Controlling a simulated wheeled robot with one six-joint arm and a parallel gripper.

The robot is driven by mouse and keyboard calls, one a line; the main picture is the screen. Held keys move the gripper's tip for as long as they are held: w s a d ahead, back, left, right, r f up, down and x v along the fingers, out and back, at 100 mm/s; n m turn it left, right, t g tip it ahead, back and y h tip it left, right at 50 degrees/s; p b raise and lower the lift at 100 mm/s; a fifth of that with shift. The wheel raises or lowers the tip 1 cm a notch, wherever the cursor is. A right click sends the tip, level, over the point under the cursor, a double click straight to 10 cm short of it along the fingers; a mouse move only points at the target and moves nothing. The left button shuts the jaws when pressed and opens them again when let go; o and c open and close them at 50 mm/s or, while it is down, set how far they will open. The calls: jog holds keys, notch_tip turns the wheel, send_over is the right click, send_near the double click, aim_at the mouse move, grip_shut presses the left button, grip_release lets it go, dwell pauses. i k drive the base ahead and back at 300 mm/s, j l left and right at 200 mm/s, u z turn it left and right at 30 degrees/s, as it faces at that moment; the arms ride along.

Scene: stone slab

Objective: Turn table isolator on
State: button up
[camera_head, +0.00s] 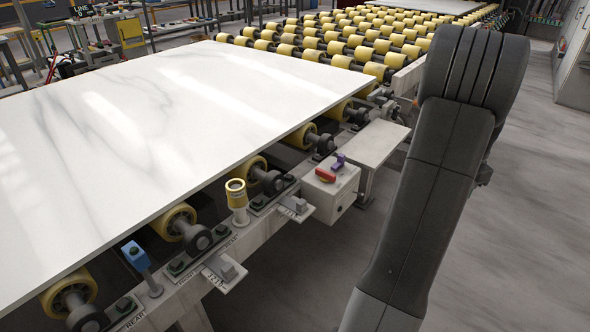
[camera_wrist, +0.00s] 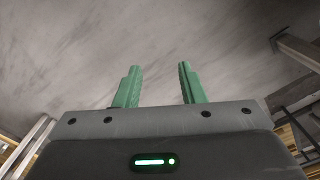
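A light grey switch box (camera_head: 343,196) is fixed to the side of the roller table, right of the slab's near edge. On its top is a red rotary handle (camera_head: 325,175) on a yellow base, which I take for the table isolator. A small purple part (camera_head: 339,161) stands beside it. The switch's position marks are too small to read. My gripper (camera_wrist: 159,82) shows in the wrist view with its two green fingers apart and nothing between them. In the head view my arm stands right of the box, and the gripper is out of sight.
A white marble slab (camera_head: 150,130) covers the near rollers. A yellow post (camera_head: 237,198), a blue-topped post (camera_head: 135,255) and metal brackets (camera_head: 226,270) stand along the table's edge. A flat grey plate (camera_head: 372,144) lies behind the box. The floor (camera_head: 520,220) at right is clear.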

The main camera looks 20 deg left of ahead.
aim_at(324, 176)
jog(key=i+u, duration=0.2)
jog(key=u, duration=0.2)
jog(key=i+u, duration=0.15)
jog(key=u, duration=0.2)
jog(key=i+u, duration=0.2)
jog(key=u, duration=0.2)
